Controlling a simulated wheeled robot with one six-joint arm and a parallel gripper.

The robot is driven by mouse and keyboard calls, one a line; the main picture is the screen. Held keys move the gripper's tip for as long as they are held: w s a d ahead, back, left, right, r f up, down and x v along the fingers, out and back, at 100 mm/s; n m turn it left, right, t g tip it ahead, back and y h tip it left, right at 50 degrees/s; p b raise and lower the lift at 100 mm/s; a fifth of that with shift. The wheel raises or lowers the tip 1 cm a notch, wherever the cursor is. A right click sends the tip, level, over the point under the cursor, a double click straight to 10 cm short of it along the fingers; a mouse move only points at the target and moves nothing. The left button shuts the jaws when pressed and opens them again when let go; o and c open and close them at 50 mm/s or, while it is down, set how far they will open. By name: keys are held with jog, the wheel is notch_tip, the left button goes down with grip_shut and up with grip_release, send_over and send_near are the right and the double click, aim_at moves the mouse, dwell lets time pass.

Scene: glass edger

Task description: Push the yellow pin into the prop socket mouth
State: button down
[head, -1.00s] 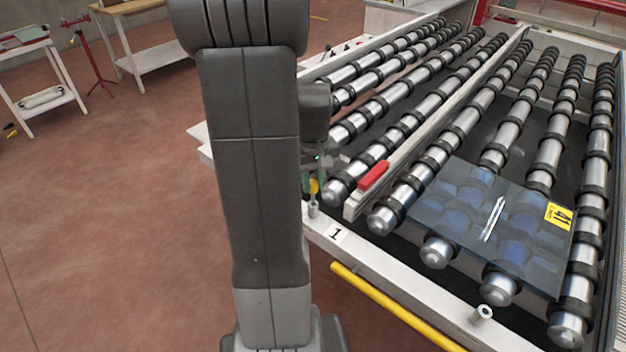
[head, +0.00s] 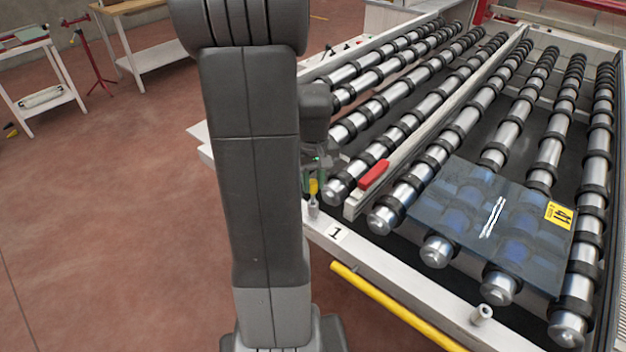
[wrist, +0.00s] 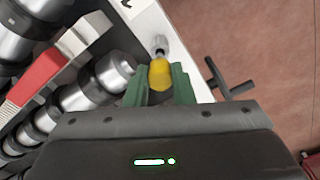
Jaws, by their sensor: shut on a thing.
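The yellow pin (wrist: 160,74) is held between the green finger pads of my gripper (wrist: 161,84). It also shows in the head view (head: 313,187), just below my gripper (head: 315,172), beside my arm. The prop socket (wrist: 160,45) is a small grey metal tube on the white frame edge. In the head view the prop socket (head: 313,209) stands upright directly under the pin, near the label "1". The pin's lower end appears to be at the socket mouth. I cannot tell how far it sits inside.
A red block (head: 373,175) lies on a white rail between the rollers, close to my gripper. A glass sheet (head: 450,215) with a yellow label rests on the rollers. Another socket (head: 481,315) and a yellow bar (head: 395,306) are along the front edge. Open floor lies left.

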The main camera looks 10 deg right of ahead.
aim_at(313, 191)
jog(key=shift+f+b, duration=1.6)
jog(key=shift+f, duration=0.55)
jog(key=c, duration=1.2)
grip_release()
jog(key=shift+r, duration=0.1)
jog(key=shift+o, duration=0.2)
notch_tip(313, 191, up, 14)
jog(key=shift+f, duration=0.25)
notch_tip(313, 191, down, 13)
jog(key=shift+r+p, duration=0.1)
jog(key=shift+p, duration=0.3)
jog(key=shift+r, duration=0.1)
